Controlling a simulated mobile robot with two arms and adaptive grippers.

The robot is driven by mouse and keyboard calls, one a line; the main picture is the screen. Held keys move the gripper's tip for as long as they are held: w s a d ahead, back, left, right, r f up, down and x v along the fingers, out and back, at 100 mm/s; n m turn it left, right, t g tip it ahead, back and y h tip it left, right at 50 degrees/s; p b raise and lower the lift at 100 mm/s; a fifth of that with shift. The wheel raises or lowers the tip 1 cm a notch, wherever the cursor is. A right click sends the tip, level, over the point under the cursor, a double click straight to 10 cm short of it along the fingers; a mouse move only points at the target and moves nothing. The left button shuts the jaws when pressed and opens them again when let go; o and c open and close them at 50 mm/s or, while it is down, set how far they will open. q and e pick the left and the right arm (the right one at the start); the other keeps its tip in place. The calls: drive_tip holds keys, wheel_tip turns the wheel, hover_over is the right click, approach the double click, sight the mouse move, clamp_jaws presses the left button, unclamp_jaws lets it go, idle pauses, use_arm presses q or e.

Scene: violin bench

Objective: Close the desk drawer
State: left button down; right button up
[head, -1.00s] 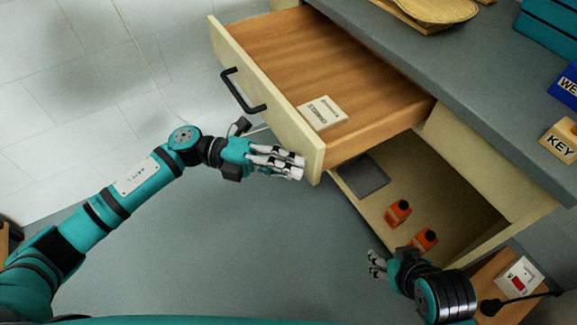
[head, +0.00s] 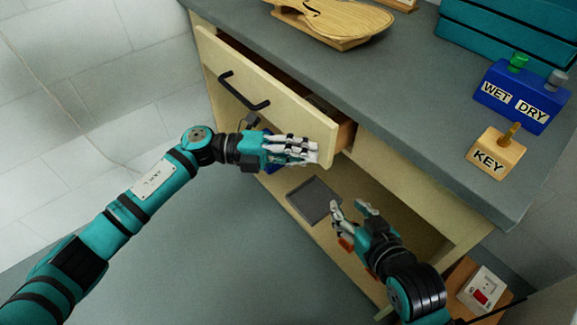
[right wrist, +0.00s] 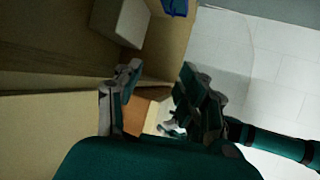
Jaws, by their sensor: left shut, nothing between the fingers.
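The desk drawer (head: 262,92) has a cream front and a black bar handle (head: 243,91). It stands only partly open now, with a narrow gap between its front and the desk. My left gripper (head: 316,150) is shut and empty, with its fingers at the lower right part of the drawer front; whether they touch it I cannot tell. My right gripper (head: 350,204) is open, low in front of the open shelf space under the desk. Its two spread fingers also show in the right wrist view (right wrist: 152,90).
On the grey desk top (head: 400,100) are a violin body (head: 335,14), a blue WET/DRY block (head: 517,95), a KEY block (head: 496,153) and teal boxes (head: 505,40). A dark grey pad (head: 313,200) lies on the lower shelf. A switch box (head: 482,290) stands at lower right.

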sight(324, 142)
use_arm(q)
drive_tip(key=w+d+b, duration=0.1)
drive_tip(key=d, duration=0.1)
drive_tip(key=w+d, duration=0.2)
drive_tip(key=shift+d+b, duration=0.1)
drive_tip(key=shift+b, duration=0.25)
drive_tip(key=shift+w+d+r, duration=0.1)
drive_tip(key=shift+d, duration=0.05)
use_arm(e)
drive_tip(key=shift+w+a+r+t+y, duration=0.4)
drive_tip(key=shift+r+t, duration=0.6)
drive_tip(key=shift+r, duration=0.6)
drive_tip(key=shift+w+a+r+t+y, duration=0.35)
drive_tip(key=shift+r+t, duration=0.65)
drive_tip(key=shift+r, duration=0.6)
drive_tip(key=shift+w+a+r+t+y, duration=0.25)
drive_tip(key=shift+w+a+r+t, duration=0.25)
drive_tip(key=shift+r+t, duration=0.8)
drive_tip(key=shift+d+r+g, duration=0.15)
drive_tip(key=shift+r+g, duration=0.15)
